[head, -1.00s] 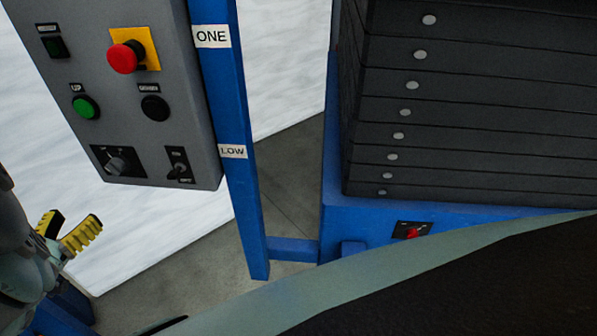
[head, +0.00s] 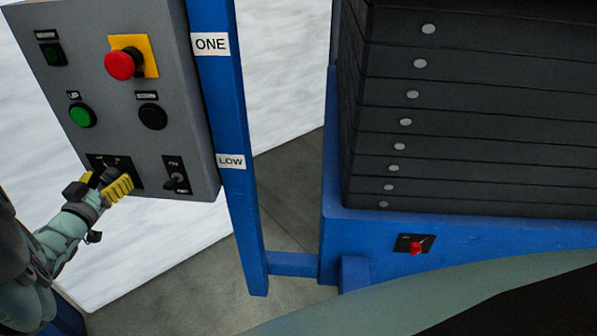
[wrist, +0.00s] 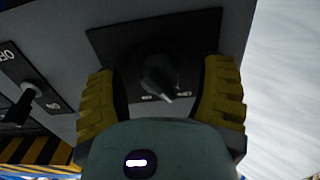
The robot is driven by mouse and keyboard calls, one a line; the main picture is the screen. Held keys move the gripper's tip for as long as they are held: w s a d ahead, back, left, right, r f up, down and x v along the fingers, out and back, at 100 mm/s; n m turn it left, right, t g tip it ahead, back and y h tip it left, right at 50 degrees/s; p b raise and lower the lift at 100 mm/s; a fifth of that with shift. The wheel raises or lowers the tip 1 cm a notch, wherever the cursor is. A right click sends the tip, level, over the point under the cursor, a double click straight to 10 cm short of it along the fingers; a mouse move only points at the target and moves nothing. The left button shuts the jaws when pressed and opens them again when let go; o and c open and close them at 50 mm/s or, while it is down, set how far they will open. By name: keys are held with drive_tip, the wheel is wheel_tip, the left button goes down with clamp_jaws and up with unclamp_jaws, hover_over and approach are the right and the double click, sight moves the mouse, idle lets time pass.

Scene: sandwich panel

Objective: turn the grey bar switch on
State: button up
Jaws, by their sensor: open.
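The grey bar switch (wrist: 158,75) is a rotary knob on a black square plate (wrist: 115,40) at the lower left of the grey control panel (head: 135,85). In the wrist view its pale pointer tip is angled down and slightly right. The small labels beside it are too blurred to read. My gripper (head: 104,183) is at the plate in the head view and partly hides the switch. In the wrist view its yellow fingers (wrist: 160,92) are open, one on each side of the knob, with visible gaps between.
A toggle switch (head: 176,181) sits just right of the plate. Above are a green button (head: 82,115), a black button (head: 152,116) and a red emergency button (head: 119,64). A blue post (head: 232,125) stands at the panel's right. A red switch (head: 415,249) is on the blue base.

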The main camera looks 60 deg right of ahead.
drive_tip(key=shift+w+d, duration=0.1)
drive_tip(key=shift+d, duration=0.25)
drive_tip(key=shift+a, duration=0.1)
clamp_jaws()
idle(0.4)
